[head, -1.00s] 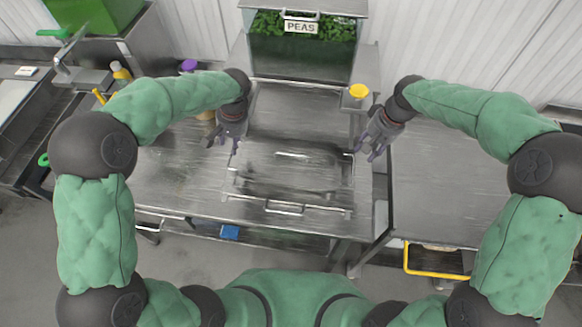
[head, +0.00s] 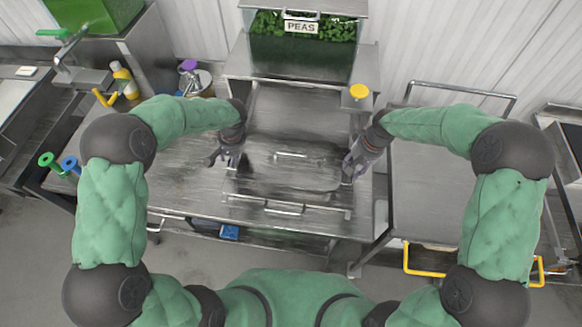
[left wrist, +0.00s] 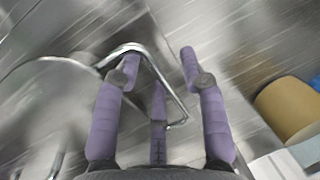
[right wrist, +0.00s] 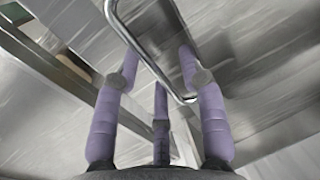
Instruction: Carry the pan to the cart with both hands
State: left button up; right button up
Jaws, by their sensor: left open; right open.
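The shiny metal pan (head: 285,173) sits on the steel table in the middle of the head view, with a small handle on top. My left gripper (head: 225,157) is at its left end and open. In the left wrist view, a bent metal handle (left wrist: 172,93) lies between the open fingers. My right gripper (head: 350,170) is at the pan's right end and open. In the right wrist view, a metal handle (right wrist: 166,82) lies between its open fingers. The steel cart (head: 435,190) stands right of the table, its top bare.
A peas bin (head: 300,42) stands behind the pan. A yellow-topped item (head: 359,92) is at the back right of the table (head: 180,180). A yellow-capped bottle (head: 124,80) and a purple-topped container (head: 193,75) are at the left. The cart has a raised rail (head: 462,88) at its back.

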pick_arm(q)
grip_shut()
pick_arm(e)
grip_shut()
pick_arm(q)
jog(key=shift+w+r, duration=0.1)
jog(key=shift+r, duration=0.15)
pick_arm(e)
jog(key=shift+w+r, duration=0.1)
jog(key=shift+r, duration=0.15)
